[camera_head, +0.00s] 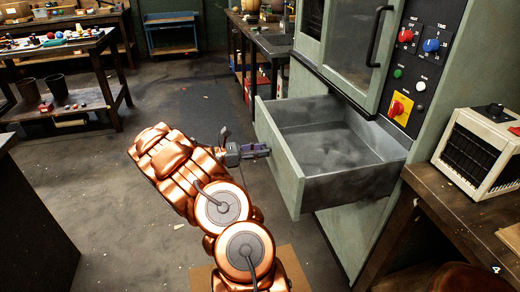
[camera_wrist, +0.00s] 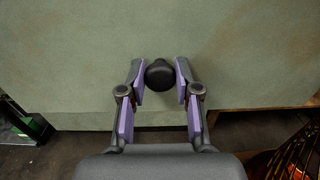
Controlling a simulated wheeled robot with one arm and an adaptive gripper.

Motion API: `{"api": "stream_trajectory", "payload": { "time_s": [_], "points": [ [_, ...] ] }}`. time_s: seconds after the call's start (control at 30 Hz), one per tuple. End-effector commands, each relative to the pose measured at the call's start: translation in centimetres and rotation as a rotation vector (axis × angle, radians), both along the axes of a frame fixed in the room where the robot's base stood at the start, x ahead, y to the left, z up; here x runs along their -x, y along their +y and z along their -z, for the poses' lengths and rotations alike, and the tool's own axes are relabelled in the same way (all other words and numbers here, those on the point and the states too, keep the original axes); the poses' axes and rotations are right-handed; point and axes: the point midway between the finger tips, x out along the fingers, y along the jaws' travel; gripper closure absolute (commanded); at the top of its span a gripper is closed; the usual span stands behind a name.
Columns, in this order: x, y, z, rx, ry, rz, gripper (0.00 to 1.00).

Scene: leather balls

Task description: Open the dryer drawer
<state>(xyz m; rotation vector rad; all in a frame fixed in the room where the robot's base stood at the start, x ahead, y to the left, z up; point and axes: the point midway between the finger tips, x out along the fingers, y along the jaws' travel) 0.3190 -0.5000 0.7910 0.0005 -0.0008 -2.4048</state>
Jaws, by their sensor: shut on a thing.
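The dryer drawer (camera_head: 283,165) is a grey-green box with a bare metal inside, standing well pulled out of the dryer cabinet (camera_head: 352,235). It looks empty. In the wrist view its plain green front (camera_wrist: 230,60) fills most of the picture. A round black knob (camera_wrist: 159,74) sits on that front. My gripper (camera_wrist: 160,80), with purple finger pads, is shut on the knob, one finger on each side. In the head view my gripper (camera_head: 258,151) reaches the drawer front from the left and the knob is hidden.
A control panel (camera_head: 411,65) with red, blue and yellow parts is on the cabinet, beside a glass door (camera_head: 355,45). A wooden bench (camera_head: 440,230) with a cream heater-like box (camera_head: 478,150) stands at the right. The floor (camera_head: 120,200) left of my arm is open.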

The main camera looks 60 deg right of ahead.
Motion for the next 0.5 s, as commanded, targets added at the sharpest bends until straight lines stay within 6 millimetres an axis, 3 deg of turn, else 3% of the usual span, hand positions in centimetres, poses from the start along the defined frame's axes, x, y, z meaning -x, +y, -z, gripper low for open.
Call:
{"api": "stream_trajectory", "payload": {
  "time_s": [0.1,0.13,0.37,0.5],
  "points": [
    [-0.05,0.02,0.07,-0.001,0.0,-0.002,1.0],
    [-0.06,0.03,0.07,-0.001,0.0,-0.002,0.67],
    [-0.09,0.04,0.03,-0.001,0.0,-0.002,0.44],
    [-0.09,0.04,0.03,-0.001,0.001,-0.002,0.44]
  ]
}}
